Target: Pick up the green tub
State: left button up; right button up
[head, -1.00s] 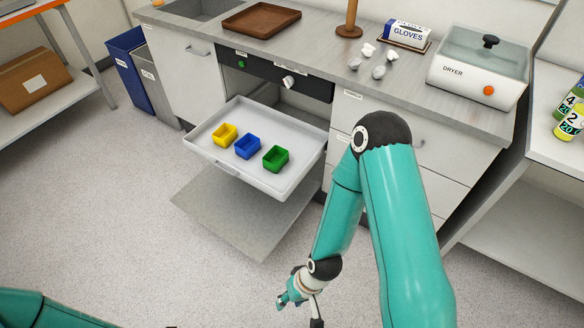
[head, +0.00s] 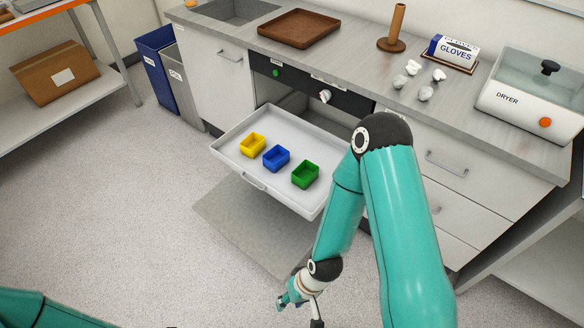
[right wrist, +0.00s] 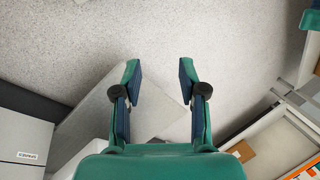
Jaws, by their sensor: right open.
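The green tub (head: 305,175) is a small open box in the head view. It stands at the right end of a row in the white pulled-out tray (head: 237,166), beside a blue tub (head: 276,158). My right gripper (head: 298,302) hangs low over the floor in front of the tray, well apart from the tub. In the right wrist view its two fingers (right wrist: 160,76) are spread, with only floor and a grey panel visible between them. My left arm shows at the lower left of the head view, but its gripper is out of view.
A yellow tub (head: 252,145) stands at the tray's left end. A lowered grey door panel (head: 235,225) lies below the tray. The counter above holds a brown tray (head: 299,28), a glove box (head: 453,52) and a dryer (head: 530,95). Open floor lies to the left.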

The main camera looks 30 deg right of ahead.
aim_at(308, 173)
jog(key=z, duration=0.05)
jog(key=i, duration=1.05)
jog(key=z, duration=0.05)
